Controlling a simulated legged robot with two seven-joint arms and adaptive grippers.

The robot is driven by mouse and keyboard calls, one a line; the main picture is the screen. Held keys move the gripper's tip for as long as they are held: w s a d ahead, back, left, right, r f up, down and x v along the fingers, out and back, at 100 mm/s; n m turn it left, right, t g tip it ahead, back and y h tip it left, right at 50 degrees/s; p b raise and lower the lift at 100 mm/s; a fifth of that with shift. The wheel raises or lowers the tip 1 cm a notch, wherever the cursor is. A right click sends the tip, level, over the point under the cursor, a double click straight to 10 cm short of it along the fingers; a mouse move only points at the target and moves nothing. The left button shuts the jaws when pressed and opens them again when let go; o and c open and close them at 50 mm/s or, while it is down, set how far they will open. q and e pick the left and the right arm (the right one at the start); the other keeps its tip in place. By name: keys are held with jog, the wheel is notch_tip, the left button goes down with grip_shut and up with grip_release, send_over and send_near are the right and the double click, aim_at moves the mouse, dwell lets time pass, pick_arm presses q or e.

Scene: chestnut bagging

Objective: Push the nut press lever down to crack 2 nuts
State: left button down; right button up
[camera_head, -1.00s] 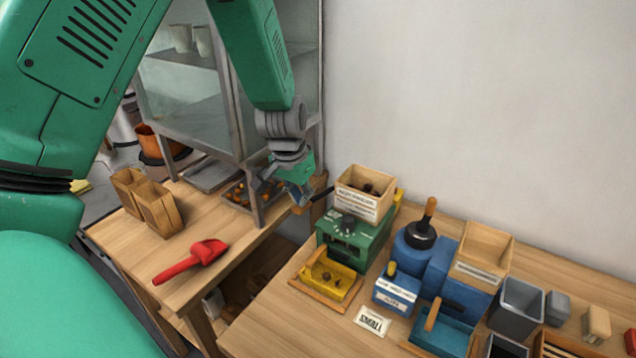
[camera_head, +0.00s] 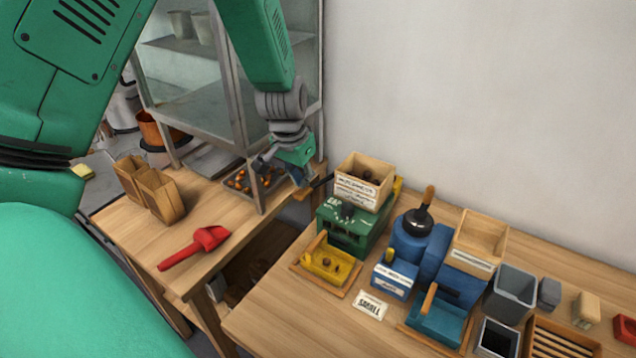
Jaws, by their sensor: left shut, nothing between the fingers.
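A green press (camera_head: 343,228) stands at the left end of the near table. A wooden box (camera_head: 364,182) with dark nuts sits on top of it. A dark lever (camera_head: 322,184) with a wooden end sticks out from its left side. My right gripper is not in view.
A red scoop (camera_head: 207,239) and wooden boxes (camera_head: 158,196) lie on the left table. A gap separates the two tables.

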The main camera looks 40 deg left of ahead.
pick_arm(q)
jog(key=shift+f, duration=0.7)
